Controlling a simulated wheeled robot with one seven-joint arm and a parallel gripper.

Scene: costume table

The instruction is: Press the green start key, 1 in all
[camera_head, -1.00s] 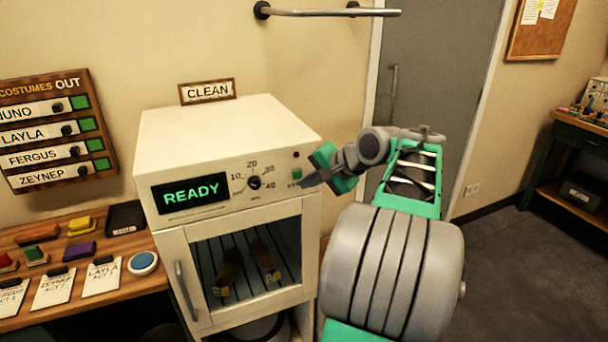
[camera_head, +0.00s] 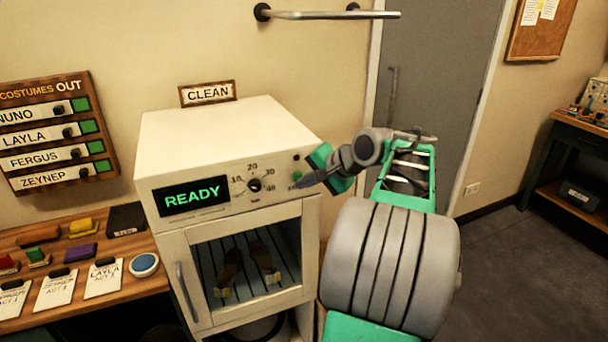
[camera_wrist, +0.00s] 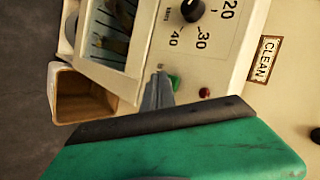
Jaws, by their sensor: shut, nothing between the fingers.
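The white cabinet (camera_head: 225,135) has a front panel with a lit display (camera_head: 192,196) reading READY and a black dial (camera_head: 254,185). The small green start key (camera_head: 297,175) is at the panel's right end, below a dark red lamp (camera_head: 296,157). In the wrist view the green key (camera_wrist: 175,82) shows beside my fingertips, partly hidden by them, and the red lamp (camera_wrist: 204,92) is close by. My gripper (camera_head: 303,184) is shut and empty, its tips at the panel next to the key. I cannot tell whether they touch it.
The cabinet's glass door (camera_head: 245,265) is closed, with brown items behind it. A wooden table (camera_head: 120,290) at left holds tags, coloured blocks and a round blue-topped item (camera_head: 144,262). A wall rail (camera_head: 330,15) is above. Open floor lies at right.

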